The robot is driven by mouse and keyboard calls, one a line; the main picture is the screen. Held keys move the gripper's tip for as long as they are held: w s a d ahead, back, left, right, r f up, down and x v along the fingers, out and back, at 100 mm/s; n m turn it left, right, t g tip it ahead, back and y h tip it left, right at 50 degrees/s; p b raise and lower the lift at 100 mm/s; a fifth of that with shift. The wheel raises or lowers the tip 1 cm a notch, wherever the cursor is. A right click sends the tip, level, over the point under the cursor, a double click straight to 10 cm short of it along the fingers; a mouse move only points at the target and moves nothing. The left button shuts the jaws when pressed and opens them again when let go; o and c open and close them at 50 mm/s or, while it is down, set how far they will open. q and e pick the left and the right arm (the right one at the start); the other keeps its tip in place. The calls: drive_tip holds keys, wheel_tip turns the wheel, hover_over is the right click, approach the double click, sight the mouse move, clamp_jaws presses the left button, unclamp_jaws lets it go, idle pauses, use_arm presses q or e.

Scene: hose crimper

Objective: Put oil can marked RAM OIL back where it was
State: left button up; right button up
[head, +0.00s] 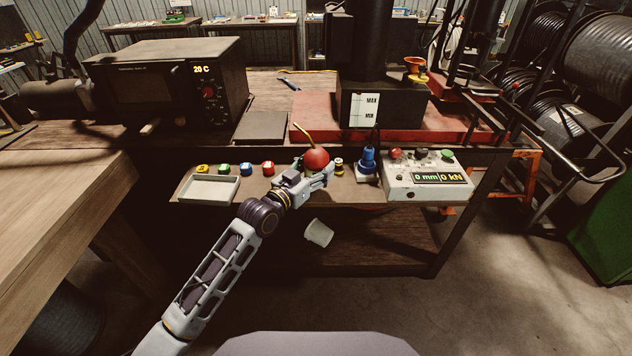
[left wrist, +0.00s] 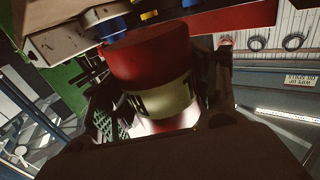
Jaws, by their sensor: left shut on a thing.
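A red oil can (head: 316,159) with a thin yellow spout is at my left gripper (head: 300,177), over the shelf at the front of the bench. In the left wrist view the can (left wrist: 150,60) shows a red body and a cream label with partly hidden black letters that I cannot read. My left gripper's fingers (left wrist: 165,95) are on both sides of the can, shut on it. Whether its base touches the shelf is hidden by the gripper. A blue oil can (head: 369,160) stands to the right. My right gripper is not in view.
A control box (head: 428,186) with a green display stands right of the blue can. Several coloured die pieces (head: 246,169) and a pale tray (head: 209,188) are to the left. A small yellow-and-dark piece (head: 339,166) sits close beside the gripper.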

use_arm(q)
drive_tip(key=shift+f, duration=0.3)
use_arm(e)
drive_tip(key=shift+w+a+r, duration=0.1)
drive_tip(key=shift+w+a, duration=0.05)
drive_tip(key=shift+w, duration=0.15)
use_arm(q)
drive_tip(key=shift+f, duration=0.15)
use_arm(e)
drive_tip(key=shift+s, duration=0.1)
use_arm(q)
drive_tip(key=shift+f, duration=1.75)
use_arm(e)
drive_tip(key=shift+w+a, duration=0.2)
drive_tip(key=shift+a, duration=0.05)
